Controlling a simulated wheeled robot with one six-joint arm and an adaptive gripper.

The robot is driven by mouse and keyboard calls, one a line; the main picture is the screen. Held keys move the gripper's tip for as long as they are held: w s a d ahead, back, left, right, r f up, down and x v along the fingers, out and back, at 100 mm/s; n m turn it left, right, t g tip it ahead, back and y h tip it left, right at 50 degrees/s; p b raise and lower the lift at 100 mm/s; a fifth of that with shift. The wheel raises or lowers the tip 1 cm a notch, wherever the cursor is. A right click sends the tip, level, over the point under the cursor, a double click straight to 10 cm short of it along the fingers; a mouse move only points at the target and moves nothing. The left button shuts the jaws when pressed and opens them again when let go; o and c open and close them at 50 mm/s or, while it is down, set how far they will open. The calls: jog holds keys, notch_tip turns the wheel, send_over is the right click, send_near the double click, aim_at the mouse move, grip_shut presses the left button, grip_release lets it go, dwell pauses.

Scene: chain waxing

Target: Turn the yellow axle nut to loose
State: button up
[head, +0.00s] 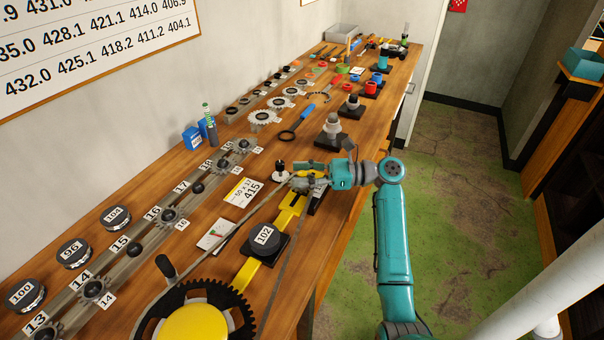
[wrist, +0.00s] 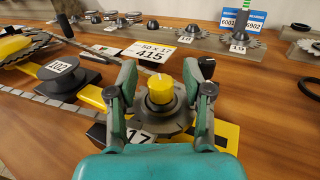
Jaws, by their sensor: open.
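The yellow axle nut (wrist: 160,86) stands upright at the centre of a small grey sprocket (wrist: 180,122) in the wrist view. My gripper (wrist: 160,78) is open, with one finger on each side of the nut. Gaps show between the fingers and the nut, so they look apart from it.
A chain (wrist: 50,98) runs to the sprocket. A dark roller marked 102 (head: 265,236) sits on the yellow bar, near a large chainring (head: 160,308). A card marked 415 (wrist: 150,52) lies behind the nut. Sprockets and tools crowd the bench; bare wood (wrist: 275,120) shows at right.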

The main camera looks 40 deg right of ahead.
jog(key=v, duration=1.2)
jog(key=shift+w, duration=0.1)
jog(key=shift+d, duration=0.1)
